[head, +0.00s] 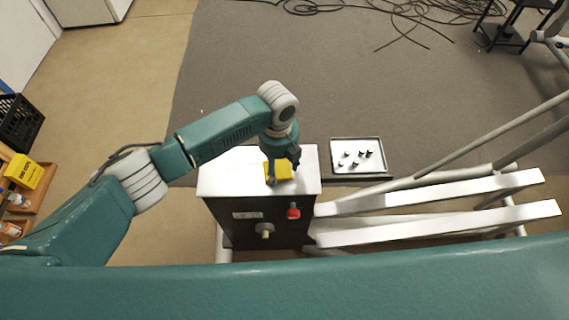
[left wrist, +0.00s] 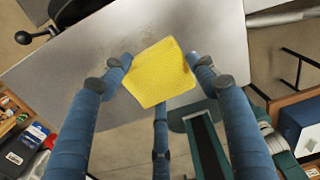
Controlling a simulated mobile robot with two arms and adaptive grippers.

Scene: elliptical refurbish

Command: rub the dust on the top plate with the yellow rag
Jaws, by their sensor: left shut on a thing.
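The yellow rag (left wrist: 158,74) is held between the fingers of my left gripper (left wrist: 160,80), which is shut on it. In the head view the rag (head: 278,171) is over the top plate (head: 228,178) of the dark box, right of its middle. Whether the rag touches the plate I cannot tell. In the left wrist view the pale plate (left wrist: 60,85) lies behind the rag, and a faint brownish dust patch (left wrist: 122,36) shows beyond the rag. My right gripper is not in view.
The box front has a red button (head: 293,212) and a knob (head: 265,230). A tray (head: 357,157) with several small parts lies right of the plate. White rails (head: 440,210) extend to the right. A black crate (head: 18,122) and yellow box (head: 24,171) are far left.

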